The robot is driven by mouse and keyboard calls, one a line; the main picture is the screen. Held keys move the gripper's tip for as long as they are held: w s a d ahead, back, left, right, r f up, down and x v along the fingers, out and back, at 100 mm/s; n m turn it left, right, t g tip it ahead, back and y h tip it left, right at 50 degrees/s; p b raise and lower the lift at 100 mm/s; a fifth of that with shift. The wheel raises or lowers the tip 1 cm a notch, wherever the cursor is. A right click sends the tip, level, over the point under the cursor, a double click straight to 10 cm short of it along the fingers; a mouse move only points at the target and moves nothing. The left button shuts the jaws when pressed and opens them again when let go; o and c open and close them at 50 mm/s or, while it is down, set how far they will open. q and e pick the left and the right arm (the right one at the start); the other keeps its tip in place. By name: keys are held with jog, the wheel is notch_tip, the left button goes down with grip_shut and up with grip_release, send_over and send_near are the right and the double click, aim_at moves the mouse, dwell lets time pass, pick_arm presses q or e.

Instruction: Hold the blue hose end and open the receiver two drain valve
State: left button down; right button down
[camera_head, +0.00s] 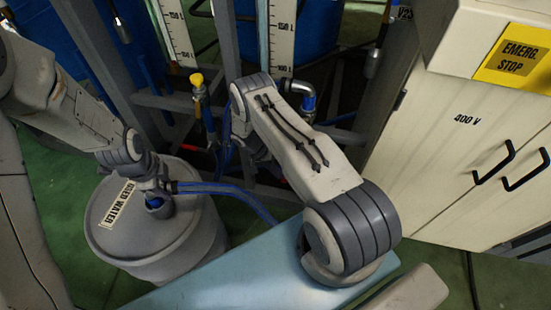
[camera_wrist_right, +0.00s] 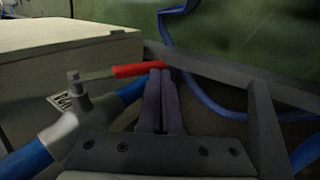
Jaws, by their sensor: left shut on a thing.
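The handle sits on a grey metal valve body (camera_wrist_right: 75,118) with blue pipe on both sides. Whether they touch is unclear.
A yellow-handled valve (camera_head: 197,80) stands on the grey frame. A pale cabinet marked 400 V (camera_head: 450,150) is at right. In the right wrist view, dark frame bars (camera_wrist_right: 265,125) and blue hoses (camera_wrist_right: 195,90) lie right of the fingers.

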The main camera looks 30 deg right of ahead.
jog(key=v, duration=1.2)
